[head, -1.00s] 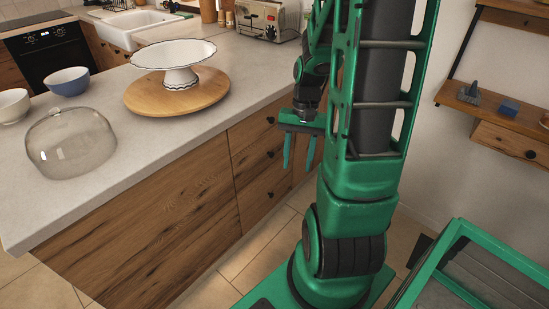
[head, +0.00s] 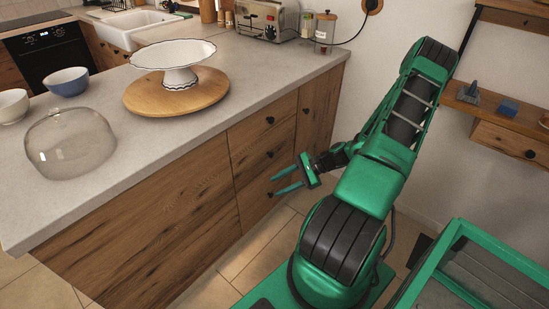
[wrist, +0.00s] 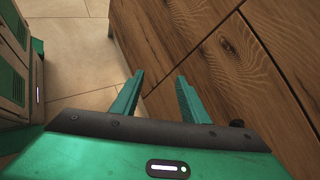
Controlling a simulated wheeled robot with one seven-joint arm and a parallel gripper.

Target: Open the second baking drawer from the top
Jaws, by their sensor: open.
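The wooden drawer stack has three fronts in the head view, all flush and shut. The second drawer from the top (head: 249,164) has a small dark knob (head: 270,154). The top drawer (head: 248,130) is above it and the bottom drawer (head: 252,207) below. My gripper (head: 274,185) is open and empty, its fingers pointing left toward the stack, lower than the second knob and near the bottom drawer's knob. Whether it touches the front cannot be told.
The counter (head: 110,185) above holds a glass dome (head: 70,142), a wooden board (head: 150,98) with a white cake stand (head: 175,55), and bowls. A wall shelf (head: 490,102) is at right. Tiled floor (head: 235,262) is clear before the drawers.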

